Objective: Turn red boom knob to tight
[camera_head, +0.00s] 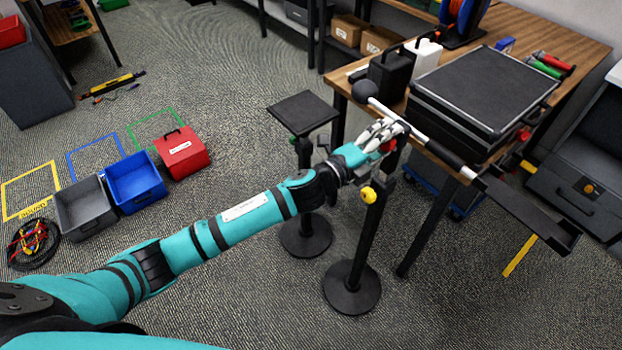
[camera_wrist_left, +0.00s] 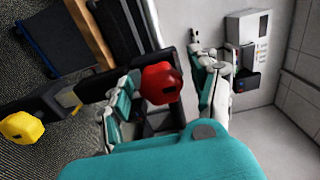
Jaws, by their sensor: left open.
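The red boom knob (camera_wrist_left: 160,83) shows in the left wrist view between the spread fingers of my left gripper (camera_wrist_left: 168,78). The gripper is open, and I cannot tell whether any finger touches the knob. In the head view my left gripper (camera_head: 383,134) is at the top of a black stand (camera_head: 372,230), and part of the red knob (camera_head: 388,146) shows beside its fingers. The boom (camera_head: 415,130) is a light and black bar with a black ball at its left end. Any tight marking is too small to read. My right gripper is not in view.
A yellow knob (camera_head: 368,195) sits lower on the stand. A wooden table (camera_head: 560,40) with a black case (camera_head: 485,90) is close behind the boom. A second stand with a square top (camera_head: 302,112) is to the left. The floor at front right is clear.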

